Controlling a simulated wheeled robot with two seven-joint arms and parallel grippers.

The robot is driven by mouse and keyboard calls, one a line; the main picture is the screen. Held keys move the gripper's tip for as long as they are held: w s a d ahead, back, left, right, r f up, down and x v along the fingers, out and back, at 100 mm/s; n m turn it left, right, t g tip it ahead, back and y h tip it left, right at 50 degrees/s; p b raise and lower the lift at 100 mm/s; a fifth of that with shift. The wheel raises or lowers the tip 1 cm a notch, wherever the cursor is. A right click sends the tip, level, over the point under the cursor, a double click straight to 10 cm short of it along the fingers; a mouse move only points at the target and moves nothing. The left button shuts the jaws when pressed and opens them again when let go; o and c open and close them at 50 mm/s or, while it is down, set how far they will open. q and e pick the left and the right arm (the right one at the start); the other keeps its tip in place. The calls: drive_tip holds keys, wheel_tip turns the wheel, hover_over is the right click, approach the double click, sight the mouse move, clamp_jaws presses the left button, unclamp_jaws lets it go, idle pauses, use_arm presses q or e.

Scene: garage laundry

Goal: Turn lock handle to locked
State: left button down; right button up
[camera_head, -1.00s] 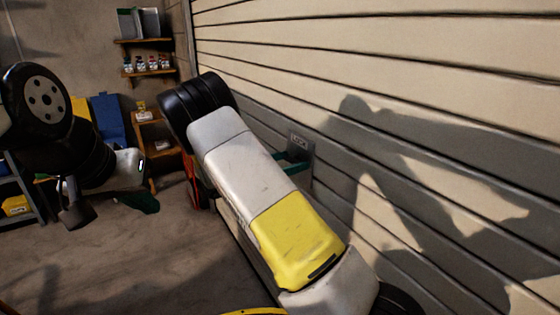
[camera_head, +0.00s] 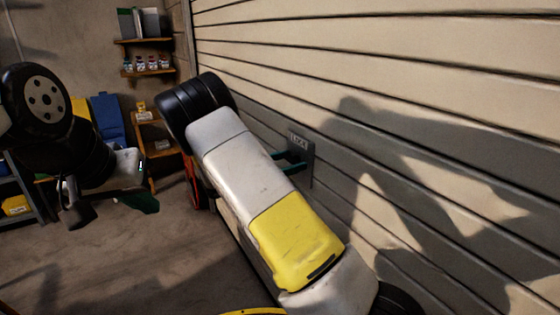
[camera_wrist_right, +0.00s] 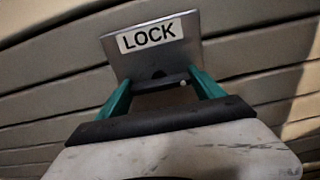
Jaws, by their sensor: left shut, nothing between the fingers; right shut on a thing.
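A grey metal lock plate (camera_head: 309,160) with a white LOCK label is fixed to the slatted garage door. It fills the upper middle of the right wrist view (camera_wrist_right: 190,50), looking tilted there. The dark lock handle (camera_wrist_right: 160,82) sits below the label, between the teal fingers, and is largely hidden. My right gripper (camera_head: 292,161) is at the plate, shut on the handle; its fingers also show in the right wrist view (camera_wrist_right: 162,86). The handle's exact angle is hard to tell. My left gripper (camera_head: 147,204) is shut and empty, hanging at the left, far from the lock.
The slatted garage door (camera_head: 400,70) spans the right side, with my arm's shadow on it. Wooden shelves (camera_head: 148,72) with small jars stand in the back corner. A dark rack (camera_head: 30,190) is at far left. The concrete floor (camera_head: 150,260) is clear at lower left.

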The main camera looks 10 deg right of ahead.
drive_tip(key=o, duration=1.4)
drive_tip(key=shift+c, duration=0.2)
drive_tip(key=shift+a, duration=0.15)
drive_tip(key=v, duration=0.7)
drive_tip(key=shift+a, duration=0.3)
drive_tip(key=shift+s, duration=0.15)
